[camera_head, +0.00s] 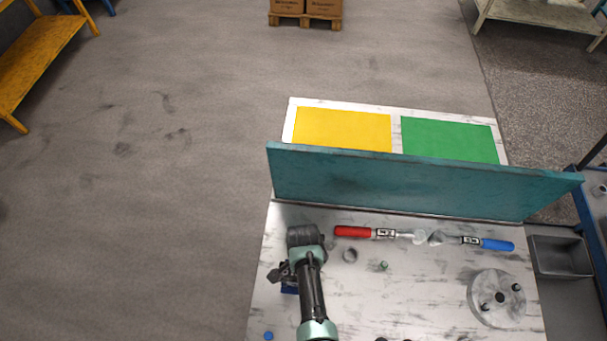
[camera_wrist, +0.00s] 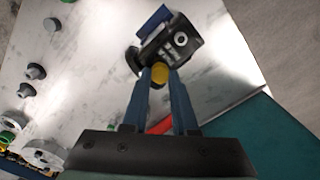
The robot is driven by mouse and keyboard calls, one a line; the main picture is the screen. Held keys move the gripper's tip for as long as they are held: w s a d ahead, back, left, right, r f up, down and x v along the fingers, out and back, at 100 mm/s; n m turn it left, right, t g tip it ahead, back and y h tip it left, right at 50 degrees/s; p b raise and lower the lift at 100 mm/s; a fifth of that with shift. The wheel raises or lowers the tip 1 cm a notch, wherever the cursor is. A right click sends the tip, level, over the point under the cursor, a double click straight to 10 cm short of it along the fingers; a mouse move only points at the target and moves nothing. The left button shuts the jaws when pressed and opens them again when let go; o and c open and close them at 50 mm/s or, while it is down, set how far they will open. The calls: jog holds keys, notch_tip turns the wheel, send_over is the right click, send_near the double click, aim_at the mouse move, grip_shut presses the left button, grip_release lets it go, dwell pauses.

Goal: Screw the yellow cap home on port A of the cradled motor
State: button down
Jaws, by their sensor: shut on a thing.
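The motor (camera_wrist: 182,42) is a dark block in the upper middle of the wrist view, with a pale ring on its face. It sits tilted in that view in a blue cradle (camera_wrist: 153,20). My gripper (camera_wrist: 160,76) has its two blue fingers shut on the yellow cap (camera_wrist: 160,71). The cap is at the motor's lower edge in that view; I cannot tell how far it is seated or whether it is threaded. In the head view the arm covers much of the motor, and a bit of the blue cradle (camera_head: 289,290) shows beside it. The cap and fingertips are hidden there.
A red-handled wrench (camera_head: 352,231) and a blue-handled one (camera_head: 497,245) lie before the teal wall (camera_head: 400,183). A grey ring (camera_head: 350,255), a small green part (camera_head: 384,266) and a round plate (camera_head: 483,309) are on the bench. Yellow (camera_head: 342,130) and green (camera_head: 450,139) areas lie behind the wall.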

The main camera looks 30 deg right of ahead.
jog(key=m, duration=0.5)
jog(key=shift+f+m, duration=0.1)
jog(key=shift+m, duration=0.2)
jog(key=m, duration=0.4)
jog(key=shift+m, duration=0.3)
jog(key=c, duration=0.9)
grip_release()
